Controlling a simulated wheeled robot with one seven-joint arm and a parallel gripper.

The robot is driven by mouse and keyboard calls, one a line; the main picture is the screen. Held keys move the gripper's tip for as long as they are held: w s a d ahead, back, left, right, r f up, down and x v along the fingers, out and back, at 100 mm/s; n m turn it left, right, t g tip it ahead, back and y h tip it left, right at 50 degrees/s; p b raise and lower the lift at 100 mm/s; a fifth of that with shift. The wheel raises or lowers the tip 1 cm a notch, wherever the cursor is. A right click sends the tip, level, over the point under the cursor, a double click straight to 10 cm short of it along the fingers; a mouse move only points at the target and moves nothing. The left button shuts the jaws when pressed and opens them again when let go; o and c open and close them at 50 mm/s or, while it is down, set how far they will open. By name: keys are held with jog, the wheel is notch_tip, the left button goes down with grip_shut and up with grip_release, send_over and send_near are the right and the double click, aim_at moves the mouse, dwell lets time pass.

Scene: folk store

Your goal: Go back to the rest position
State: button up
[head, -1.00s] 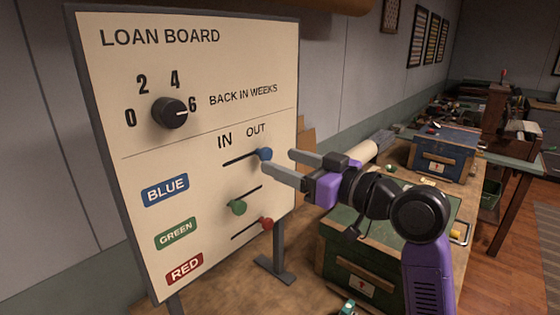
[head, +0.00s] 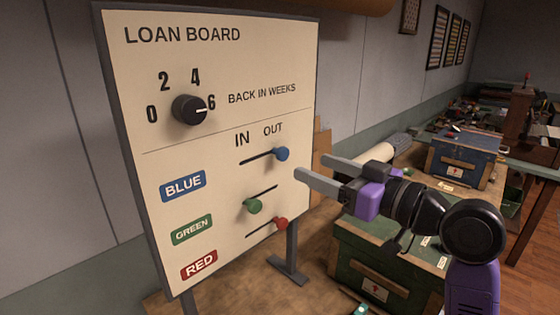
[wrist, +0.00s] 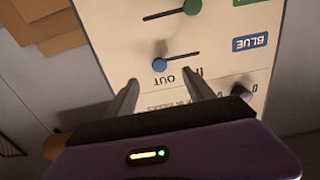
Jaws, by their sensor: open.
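My gripper (head: 312,170) is open and empty, in front of the right side of the loan board (head: 220,60). Its fingers point at the board and are apart from the blue knob (head: 281,154). The blue knob is at the OUT end of its slot; it also shows in the wrist view (wrist: 160,65), ahead of the fingers. The green knob (head: 253,206) sits toward the IN end of its slot. The red knob (head: 281,223) is at the OUT end. The black dial (head: 189,110) has its white mark toward 6.
A green chest (head: 345,262) stands on the bench below my arm. A blue chest (head: 462,160) stands farther back at the right. A rolled-up item (head: 390,150) lies behind my gripper. Grey wall lies behind the board.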

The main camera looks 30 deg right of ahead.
jog(key=d+r+m+t+h, duration=0.4)
jog(key=d+h, duration=0.1)
jog(key=s+f+m+h, duration=0.6)
jog(key=s+f, duration=0.2)
jog(key=f, duration=0.4)
jog(key=s+a+f+n+g+y, duration=0.1)
jog(key=s+a+f+n+g, duration=0.1)
jog(key=s+a+f, duration=0.3)
jog(key=s+a+f+n+g+y, duration=0.2)
jog(key=s+a+f, duration=0.3)
jog(key=s, duration=0.9)
jog(key=s+a+f+n+g+y, duration=0.2)
jog(key=s+a+f, duration=0.3)
jog(key=s+f, duration=0.5)
jog(key=shift+s+a+f, duration=0.15)
jog(key=shift+s+f, duration=0.05)
